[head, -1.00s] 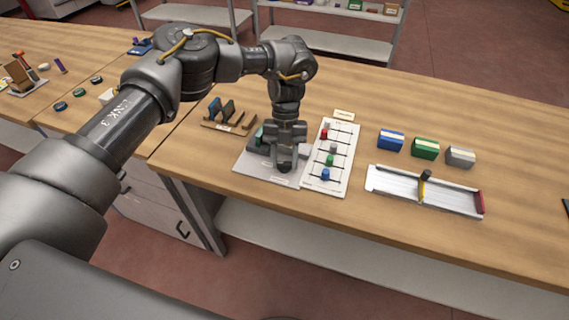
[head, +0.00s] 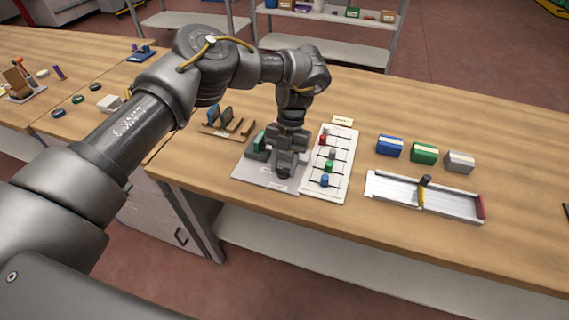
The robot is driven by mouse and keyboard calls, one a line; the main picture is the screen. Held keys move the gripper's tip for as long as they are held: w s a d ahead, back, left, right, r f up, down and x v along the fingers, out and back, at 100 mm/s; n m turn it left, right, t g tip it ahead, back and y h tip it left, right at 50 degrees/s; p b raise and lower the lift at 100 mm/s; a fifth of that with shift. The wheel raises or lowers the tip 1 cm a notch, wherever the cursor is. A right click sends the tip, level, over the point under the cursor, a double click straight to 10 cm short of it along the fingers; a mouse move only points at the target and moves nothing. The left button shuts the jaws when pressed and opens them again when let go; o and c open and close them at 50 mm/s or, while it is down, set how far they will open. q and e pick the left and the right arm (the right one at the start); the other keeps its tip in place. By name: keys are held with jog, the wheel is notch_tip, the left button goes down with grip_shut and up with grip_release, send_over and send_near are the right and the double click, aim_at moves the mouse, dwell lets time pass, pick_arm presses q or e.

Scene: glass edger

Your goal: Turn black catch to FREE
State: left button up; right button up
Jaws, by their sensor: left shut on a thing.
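My left gripper (head: 285,172) points down over the grey plate (head: 246,174) on the bench and is shut. A green block (head: 258,143) stands on the plate just left of the gripper. The black catch cannot be made out; the gripper and wrist cover the middle of the plate, so what the fingers hold is hidden. Small labels on the plate's front are too small to read. My right gripper is not in view.
Right of the plate is a white board (head: 340,180) with several coloured pegs. Beyond it are a blue block (head: 390,145), a green-and-white block (head: 424,153), a grey block (head: 459,162) and a white channel tray (head: 450,206). A wooden rack (head: 212,129) stands behind left.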

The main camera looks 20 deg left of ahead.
pick_arm(q)
jog(key=o, duration=1)
jog(key=p+v, duration=0.6)
jog(key=v, duration=0.5)
jog(key=shift+p, duration=0.4)
jog(key=shift+s, duration=0.15)
